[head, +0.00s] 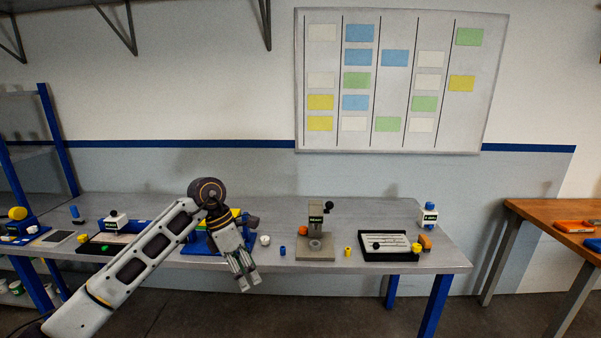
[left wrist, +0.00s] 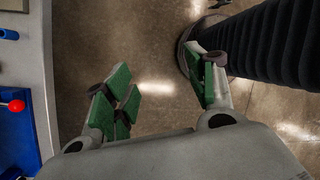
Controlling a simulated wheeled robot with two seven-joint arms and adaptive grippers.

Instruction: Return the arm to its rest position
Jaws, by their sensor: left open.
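My left arm comes in from the left in the head view and bends down at the wrist. My left gripper (head: 246,282) hangs in front of the table's front edge, with its fingers pointing down. In the left wrist view the left gripper (left wrist: 162,95) is open, with its green-padded fingers well apart and nothing between them. Bare floor shows below the fingers. A dark ribbed column stands close beside the right-hand finger in that view. My right gripper is not in view.
A wooden table (head: 540,212) stands at right, a blue shelf rack (head: 58,140) at left. Floor in front is clear.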

